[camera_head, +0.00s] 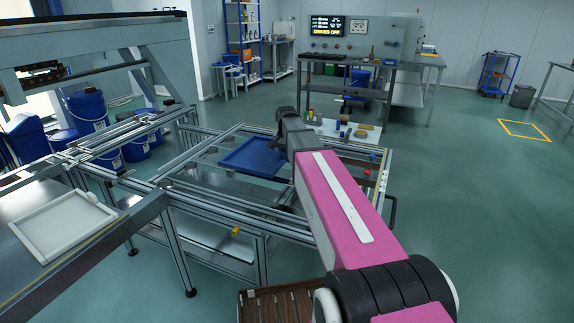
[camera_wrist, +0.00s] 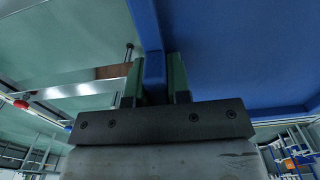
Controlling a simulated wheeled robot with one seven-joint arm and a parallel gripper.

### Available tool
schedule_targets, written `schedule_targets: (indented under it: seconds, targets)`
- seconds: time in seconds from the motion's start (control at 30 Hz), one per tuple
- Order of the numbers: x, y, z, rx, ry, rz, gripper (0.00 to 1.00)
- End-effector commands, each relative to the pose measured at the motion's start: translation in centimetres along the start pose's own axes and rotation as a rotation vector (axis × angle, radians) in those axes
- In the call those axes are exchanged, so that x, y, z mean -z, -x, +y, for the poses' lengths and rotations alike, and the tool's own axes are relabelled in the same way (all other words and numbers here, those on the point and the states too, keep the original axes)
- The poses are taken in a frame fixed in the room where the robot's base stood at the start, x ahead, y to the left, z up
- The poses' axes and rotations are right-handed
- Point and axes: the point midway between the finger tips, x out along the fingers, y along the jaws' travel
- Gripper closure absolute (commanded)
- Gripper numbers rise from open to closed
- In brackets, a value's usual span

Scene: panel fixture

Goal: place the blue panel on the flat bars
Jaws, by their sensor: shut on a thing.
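The blue panel (camera_head: 252,158) is a shallow tray-like square with a raised rim, over the metal frame in the head view. In the wrist view its blue face and rim (camera_wrist: 232,50) fill the upper right. My gripper (camera_wrist: 155,80) is shut on the panel's rim, one green-padded finger on each side. In the head view my gripper is mostly hidden behind my arm, at the panel's right edge. The flat bars of the metal frame (camera_head: 205,200) run around and below the panel. I cannot tell whether the panel touches them.
A white tray-like panel (camera_head: 62,222) lies on the bench at left. Blue buckets (camera_head: 86,108) stand behind the frame. A white board with small coloured parts (camera_head: 345,131) sits at the frame's far right. A red knob (camera_head: 368,173) is near the right rail.

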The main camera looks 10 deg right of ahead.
Motion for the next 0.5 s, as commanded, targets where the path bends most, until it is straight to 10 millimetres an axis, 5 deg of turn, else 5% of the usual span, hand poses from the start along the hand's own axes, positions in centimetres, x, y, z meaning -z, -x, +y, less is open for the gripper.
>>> schedule_targets:
  seconds: [0.5]
  targets:
    - [0.3, -4.1, 0.4, 0.001, 0.001, 0.0, 1.0]
